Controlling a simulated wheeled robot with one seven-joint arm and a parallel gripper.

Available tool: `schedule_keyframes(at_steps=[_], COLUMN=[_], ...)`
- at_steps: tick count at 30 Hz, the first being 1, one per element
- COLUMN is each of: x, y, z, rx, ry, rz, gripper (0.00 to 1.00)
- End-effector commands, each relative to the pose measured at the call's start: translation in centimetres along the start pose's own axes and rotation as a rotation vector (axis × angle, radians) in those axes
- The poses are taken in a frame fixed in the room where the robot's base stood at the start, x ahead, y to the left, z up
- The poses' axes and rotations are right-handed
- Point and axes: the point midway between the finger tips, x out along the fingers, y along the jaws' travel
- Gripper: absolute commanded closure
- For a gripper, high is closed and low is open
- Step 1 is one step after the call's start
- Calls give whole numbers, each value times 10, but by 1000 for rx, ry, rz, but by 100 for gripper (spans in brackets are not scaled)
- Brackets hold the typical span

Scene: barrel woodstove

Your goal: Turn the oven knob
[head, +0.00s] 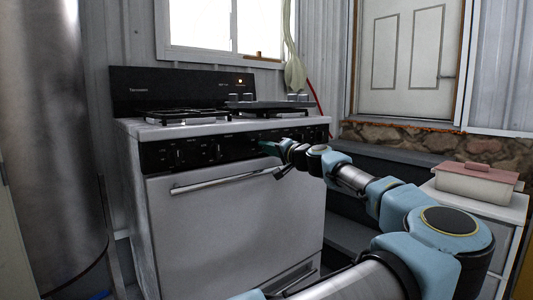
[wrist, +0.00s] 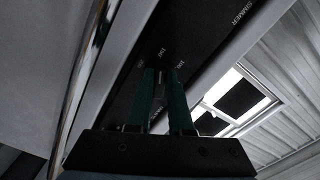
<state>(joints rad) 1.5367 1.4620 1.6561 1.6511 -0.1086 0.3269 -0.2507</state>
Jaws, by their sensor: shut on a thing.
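The white stove (head: 235,220) stands in the middle of the head view, with a black front control panel (head: 195,151) above its oven door. My gripper (head: 268,147) reaches in from the right and its green fingers are at this panel, right of the middle. In the wrist view my gripper (wrist: 161,78) has its fingertips close together against the black panel (wrist: 195,40), shut on the oven knob. The knob itself is dark and mostly hidden between the fingertips. Small white markings show on the panel around them.
The oven door handle (head: 225,180) runs below the panel, close under my gripper. Other knobs (head: 178,156) sit left on the panel. Burner grates (head: 185,116) are on top. A lidded box (head: 477,182) stands on a white cabinet at the right. A metal cylinder (head: 50,150) stands at the left.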

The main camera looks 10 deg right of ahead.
Motion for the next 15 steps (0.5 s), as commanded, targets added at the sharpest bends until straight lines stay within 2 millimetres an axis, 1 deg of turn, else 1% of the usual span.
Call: schedule_keyframes(at_steps=[5,15], x=[0,0], y=[2,1], z=[2,1], rx=[-31,-37], ry=[-3,-4], rz=[1,1], gripper=[100,100])
